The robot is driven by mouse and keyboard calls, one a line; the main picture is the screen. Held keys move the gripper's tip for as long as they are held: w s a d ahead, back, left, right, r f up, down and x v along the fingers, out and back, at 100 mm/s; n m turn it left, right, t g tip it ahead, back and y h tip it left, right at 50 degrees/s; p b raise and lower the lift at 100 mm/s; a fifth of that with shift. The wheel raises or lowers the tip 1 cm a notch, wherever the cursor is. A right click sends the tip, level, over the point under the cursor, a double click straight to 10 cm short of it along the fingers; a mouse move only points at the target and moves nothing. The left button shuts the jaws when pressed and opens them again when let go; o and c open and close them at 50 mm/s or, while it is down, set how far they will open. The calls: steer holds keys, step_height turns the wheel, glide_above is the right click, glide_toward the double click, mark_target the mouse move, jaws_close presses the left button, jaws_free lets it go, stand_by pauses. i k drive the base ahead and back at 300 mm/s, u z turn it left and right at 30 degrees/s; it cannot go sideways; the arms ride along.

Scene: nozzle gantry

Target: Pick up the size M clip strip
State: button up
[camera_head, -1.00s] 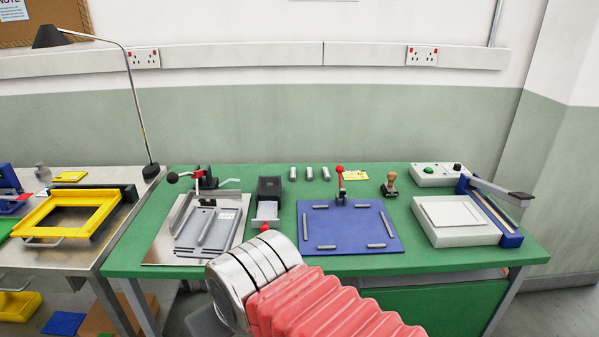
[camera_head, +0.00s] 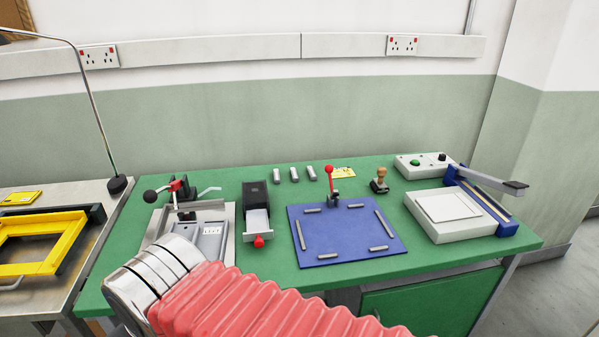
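Three short grey strips lie in a row at the back of the green table: a left one (camera_head: 276,176), a middle one (camera_head: 294,174) and a right one (camera_head: 311,173). They look like the clip strips, but no size mark is readable, so I cannot tell which is M. My arm, with red bellows and a silver joint, crosses the lower left foreground. My gripper's fingers are not visible. The arm is well in front of the strips and apart from them.
A black dispenser (camera_head: 255,196), a blue plate (camera_head: 338,249) with a red-knobbed lever (camera_head: 330,172), a wooden stamp (camera_head: 380,180) and a white-and-blue press (camera_head: 453,219) stand on the green table (camera_head: 280,270). A grey clamp fixture (camera_head: 208,238) is partly behind my arm. A yellow frame (camera_head: 38,262) is left.

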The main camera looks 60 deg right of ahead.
mark_target(312, 173)
steer(key=z, duration=0.4)
steer(key=i, duration=0.85)
steer(key=z, duration=0.65)
